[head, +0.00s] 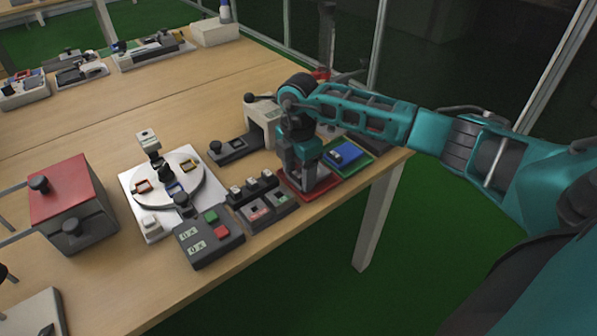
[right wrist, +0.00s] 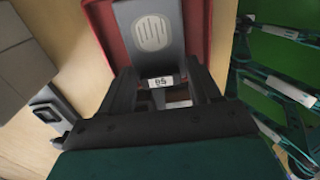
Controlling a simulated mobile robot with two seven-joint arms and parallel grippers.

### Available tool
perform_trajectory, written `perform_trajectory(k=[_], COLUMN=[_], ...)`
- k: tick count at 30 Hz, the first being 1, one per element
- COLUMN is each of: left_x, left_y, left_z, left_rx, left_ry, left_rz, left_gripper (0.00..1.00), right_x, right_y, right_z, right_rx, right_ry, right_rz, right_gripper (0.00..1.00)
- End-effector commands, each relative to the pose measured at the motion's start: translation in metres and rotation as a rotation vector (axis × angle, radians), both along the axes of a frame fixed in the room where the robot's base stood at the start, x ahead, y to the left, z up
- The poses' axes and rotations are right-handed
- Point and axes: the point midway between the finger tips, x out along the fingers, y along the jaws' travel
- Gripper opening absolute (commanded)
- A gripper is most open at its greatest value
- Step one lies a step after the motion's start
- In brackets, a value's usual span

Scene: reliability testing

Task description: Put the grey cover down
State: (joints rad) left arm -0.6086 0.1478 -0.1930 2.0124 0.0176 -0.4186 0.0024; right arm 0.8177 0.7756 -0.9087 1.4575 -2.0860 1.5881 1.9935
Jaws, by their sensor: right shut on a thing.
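The grey cover (right wrist: 152,38), a flat dark-grey piece with a slotted pale oval, shows at the top of the right wrist view. It lies within the outline of the red tray (right wrist: 103,42). My right gripper (right wrist: 163,88) is shut on the cover's near end, by a small white label. In the head view my right gripper (head: 307,184) points down over the red tray (head: 328,184) near the table's right edge. The gripper mostly hides the cover there, and I cannot tell whether the cover touches the tray floor. My left gripper is out of view.
A green tray with a blue piece (head: 344,154) stands just right of the red tray. Black switch blocks (head: 252,187) and a button box (head: 208,238) stand to its left. A white-based turntable (head: 131,199) and a red-topped box (head: 62,188) are farther left.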

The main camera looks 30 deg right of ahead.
Motion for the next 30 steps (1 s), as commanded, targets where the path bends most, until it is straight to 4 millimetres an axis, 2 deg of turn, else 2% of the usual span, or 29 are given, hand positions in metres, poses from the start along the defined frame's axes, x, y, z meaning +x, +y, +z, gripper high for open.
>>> perform_trajectory(k=[10,11,18,26,30], left_x=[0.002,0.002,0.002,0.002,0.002], left_y=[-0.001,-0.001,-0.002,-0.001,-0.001], left_z=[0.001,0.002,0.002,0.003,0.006], left_rx=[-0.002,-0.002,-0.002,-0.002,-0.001], left_ry=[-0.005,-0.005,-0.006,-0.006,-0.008], left_rz=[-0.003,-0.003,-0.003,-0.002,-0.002], left_gripper=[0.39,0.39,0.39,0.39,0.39], right_x=[0.0,0.0,0.0,0.0,0.001], right_y=[0.0,0.0,0.0,0.0,0.0], right_z=[-0.004,-0.003,-0.003,-0.001,0.014], right_rx=[0.0,0.0,0.0,0.0,-0.001], right_ry=[-0.001,-0.001,-0.001,-0.001,-0.005], right_rz=[0.0,0.0,0.0,0.0,0.0], right_gripper=[0.28,0.66,0.88,0.88,0.88])
